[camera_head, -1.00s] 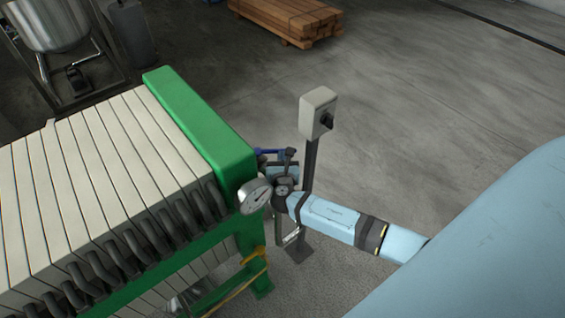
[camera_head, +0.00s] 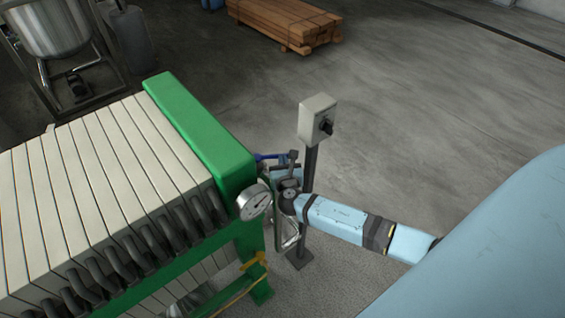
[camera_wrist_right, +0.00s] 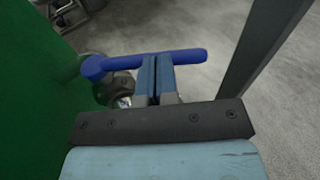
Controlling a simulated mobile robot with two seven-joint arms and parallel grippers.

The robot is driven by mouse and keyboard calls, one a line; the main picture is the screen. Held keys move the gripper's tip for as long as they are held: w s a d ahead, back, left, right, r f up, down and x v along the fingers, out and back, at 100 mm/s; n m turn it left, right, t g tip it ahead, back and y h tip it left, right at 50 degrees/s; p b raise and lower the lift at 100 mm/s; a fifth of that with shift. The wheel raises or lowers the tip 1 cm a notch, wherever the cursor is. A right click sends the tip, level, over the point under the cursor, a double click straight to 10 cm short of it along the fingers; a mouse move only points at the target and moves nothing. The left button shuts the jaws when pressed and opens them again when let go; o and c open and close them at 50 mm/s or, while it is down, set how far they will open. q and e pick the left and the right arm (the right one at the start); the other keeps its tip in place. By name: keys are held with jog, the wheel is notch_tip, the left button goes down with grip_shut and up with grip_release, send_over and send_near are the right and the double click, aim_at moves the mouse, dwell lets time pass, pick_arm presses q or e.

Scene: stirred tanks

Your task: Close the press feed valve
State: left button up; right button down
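The press feed valve shows as a blue lever handle (camera_head: 268,156) at the right end of the green press frame. In the right wrist view the handle (camera_wrist_right: 188,57) lies crosswise, with a dark metal valve body (camera_wrist_right: 120,88) below it. My right gripper (camera_head: 283,164) is beside the handle. In the right wrist view its two fingers (camera_wrist_right: 155,62) are together with only a thin dark gap, and they overlap the middle of the handle. They look shut with no handle between them; whether they touch it I cannot tell. My left gripper is not in view.
The green filter press frame (camera_head: 200,125) stands close on the left, with a pressure gauge (camera_head: 254,201) near my wrist. A grey switch box (camera_head: 316,118) on a dark post stands just behind my right arm. Open floor lies to the right; stacked timber (camera_head: 285,20) is behind.

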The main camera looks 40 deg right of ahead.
jog(key=n+y, duration=0.1)
jog(key=w+d+n+t+y+b, duration=0.1)
jog(key=y, duration=0.1)
jog(key=w+d+n+y, duration=0.1)
jog(key=shift+n+y, duration=0.3)
jog(key=shift+b+x, duration=0.35)
jog(key=shift+x, duration=0.7)
jog(key=shift+d+r, duration=0.15)
jog(key=shift+d, duration=0.1)
